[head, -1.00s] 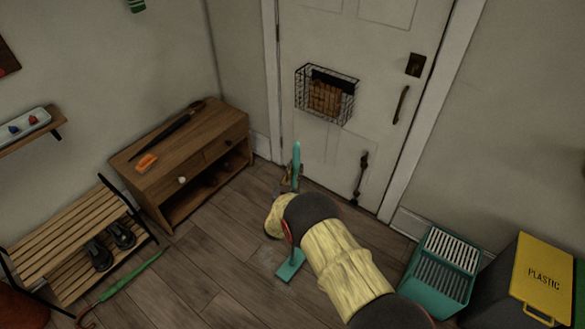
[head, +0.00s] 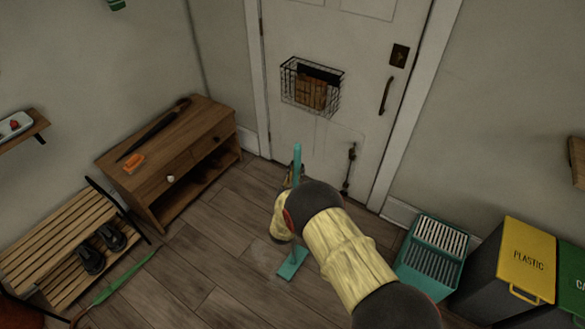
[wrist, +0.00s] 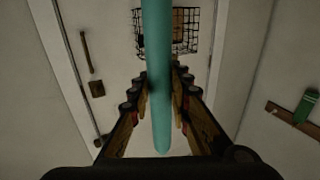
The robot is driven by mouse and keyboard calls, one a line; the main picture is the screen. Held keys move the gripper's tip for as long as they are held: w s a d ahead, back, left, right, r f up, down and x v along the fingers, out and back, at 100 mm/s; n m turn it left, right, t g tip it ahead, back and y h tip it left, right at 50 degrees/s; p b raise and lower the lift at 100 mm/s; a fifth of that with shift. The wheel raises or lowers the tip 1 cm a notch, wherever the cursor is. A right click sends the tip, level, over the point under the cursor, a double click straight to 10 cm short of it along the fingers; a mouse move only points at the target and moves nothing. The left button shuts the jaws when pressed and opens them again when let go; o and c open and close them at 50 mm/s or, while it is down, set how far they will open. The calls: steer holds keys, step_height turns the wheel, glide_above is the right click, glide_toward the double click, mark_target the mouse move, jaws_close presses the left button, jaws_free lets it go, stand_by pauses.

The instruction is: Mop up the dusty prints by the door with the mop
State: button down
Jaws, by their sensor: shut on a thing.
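The teal mop stands nearly upright in front of the white door (head: 345,60). Its handle (head: 297,157) rises above my gripper (head: 295,176), and its flat head (head: 292,263) is down at the wooden floor. In the wrist view my gripper (wrist: 160,108) has a finger on each side of the mop handle (wrist: 157,60) and is shut on it. My arm hides part of the handle and some floor in the head view. A faint pale smudge (head: 262,250), perhaps dusty prints, shows on the floor just left of the mop head; its outline is unclear.
A teal bucket with a grated top (head: 433,262) stands at right, beside the yellow-lidded plastic bin (head: 526,262). A wooden cabinet (head: 165,165) and a slatted bench with shoes (head: 60,235) line the left. A green umbrella (head: 125,280) lies near the bench. Floor between is clear.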

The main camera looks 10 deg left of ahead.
steer(key=s+d, duration=0.3)
steer(key=d, duration=0.5)
steer(key=s+d, duration=0.2)
steer(key=d, duration=0.6)
steer(key=shift+s+p, duration=0.4)
steer(key=shift+p, duration=0.05)
stand_by(1.2)
step_height(320, 180, up, 8)
steer(key=p, duration=0.4)
stand_by(0.6)
stand_by(0.8)
